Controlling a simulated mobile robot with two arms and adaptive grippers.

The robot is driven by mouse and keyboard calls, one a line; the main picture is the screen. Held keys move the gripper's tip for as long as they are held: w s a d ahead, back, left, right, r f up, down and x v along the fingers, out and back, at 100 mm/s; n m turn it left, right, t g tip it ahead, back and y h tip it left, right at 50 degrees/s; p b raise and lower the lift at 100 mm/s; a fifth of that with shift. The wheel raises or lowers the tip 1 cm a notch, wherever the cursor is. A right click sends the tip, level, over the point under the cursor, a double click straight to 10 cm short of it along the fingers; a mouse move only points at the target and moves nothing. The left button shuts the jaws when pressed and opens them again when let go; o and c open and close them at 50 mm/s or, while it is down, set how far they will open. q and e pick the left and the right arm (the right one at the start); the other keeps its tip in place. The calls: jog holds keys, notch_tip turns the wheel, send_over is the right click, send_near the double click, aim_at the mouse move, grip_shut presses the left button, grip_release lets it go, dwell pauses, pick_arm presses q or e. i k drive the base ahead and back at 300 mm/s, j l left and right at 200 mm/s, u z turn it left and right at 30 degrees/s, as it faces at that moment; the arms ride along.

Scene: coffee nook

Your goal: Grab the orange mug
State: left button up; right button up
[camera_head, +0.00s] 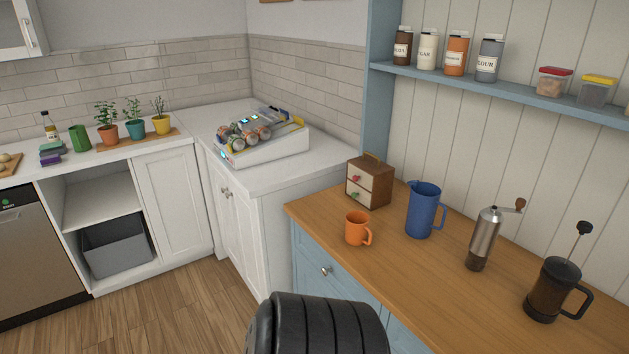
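The orange mug (356,229) stands upright on the wooden counter (413,270), near its front left edge. Its handle points to the right. Nothing covers it in the head view. Neither of my grippers shows in the head view. A black ribbed part at the bottom middle, in front of the counter, looks like part of my own body.
A small drawer box (369,183) stands behind the mug, and a blue pitcher (423,210) to its right. A grinder (484,239) and a French press (552,290) stand farther right. A white tray with cans (262,146) sits on the white corner counter.

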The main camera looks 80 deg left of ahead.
aim_at(356, 222)
jog(key=u, duration=2.45)
